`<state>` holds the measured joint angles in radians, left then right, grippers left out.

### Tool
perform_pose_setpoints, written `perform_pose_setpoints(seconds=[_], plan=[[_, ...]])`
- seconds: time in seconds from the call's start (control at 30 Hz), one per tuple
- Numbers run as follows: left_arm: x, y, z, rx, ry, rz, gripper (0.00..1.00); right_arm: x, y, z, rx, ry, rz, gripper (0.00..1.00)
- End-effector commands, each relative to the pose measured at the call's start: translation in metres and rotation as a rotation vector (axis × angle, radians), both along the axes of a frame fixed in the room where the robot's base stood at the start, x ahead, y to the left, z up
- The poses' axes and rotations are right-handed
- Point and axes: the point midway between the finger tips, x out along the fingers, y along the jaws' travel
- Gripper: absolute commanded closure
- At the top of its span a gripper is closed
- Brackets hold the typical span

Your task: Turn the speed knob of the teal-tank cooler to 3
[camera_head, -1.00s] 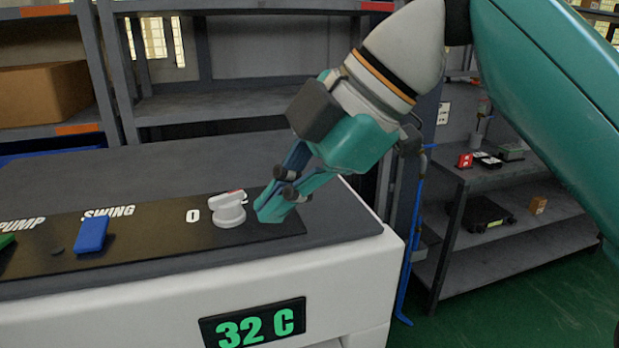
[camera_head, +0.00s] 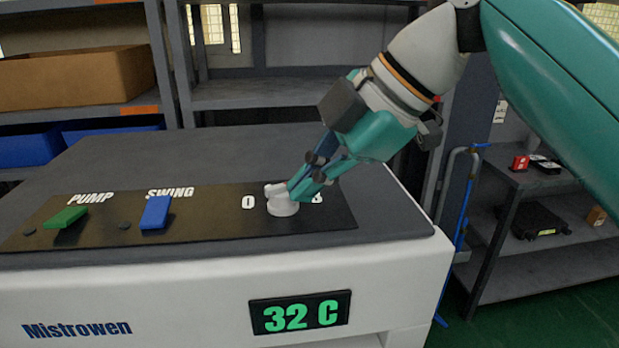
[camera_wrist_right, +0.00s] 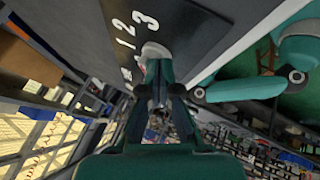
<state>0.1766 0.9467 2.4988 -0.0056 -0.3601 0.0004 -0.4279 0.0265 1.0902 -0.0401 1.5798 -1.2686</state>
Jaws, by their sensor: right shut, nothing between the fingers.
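The cooler (camera_head: 190,272) has a white body, a dark top and a black control panel. Its white speed knob (camera_head: 283,206) sits near the panel's right end, between a "0" on its left and a partly covered numeral on its right. My right gripper (camera_head: 294,189) is shut and empty, its fingertips against or just beside the knob's upper right side; contact is unclear. In the right wrist view the knob (camera_wrist_right: 155,50) is just beyond the right gripper's fingers (camera_wrist_right: 153,72), with 1, 2 and 3 printed beside it. The knob's pointer is partly hidden. No teal tank shows. My left gripper is out of view.
A green PUMP switch (camera_head: 66,218) and a blue SWING switch (camera_head: 155,213) stand left on the panel. The front display (camera_head: 300,313) reads 32 C. Shelves with a cardboard box (camera_head: 75,75) stand behind; another shelf (camera_head: 535,262) stands right. The cooler's top is clear.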

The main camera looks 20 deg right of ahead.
Motion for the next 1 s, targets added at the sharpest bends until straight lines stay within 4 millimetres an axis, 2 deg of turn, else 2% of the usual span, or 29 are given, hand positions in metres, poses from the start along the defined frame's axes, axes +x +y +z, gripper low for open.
perform_pose_setpoints(seconds=[1.0], plan=[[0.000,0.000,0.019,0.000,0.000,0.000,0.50,0.007,0.000,0.001,-0.001,0.002,0.185,1.00]])
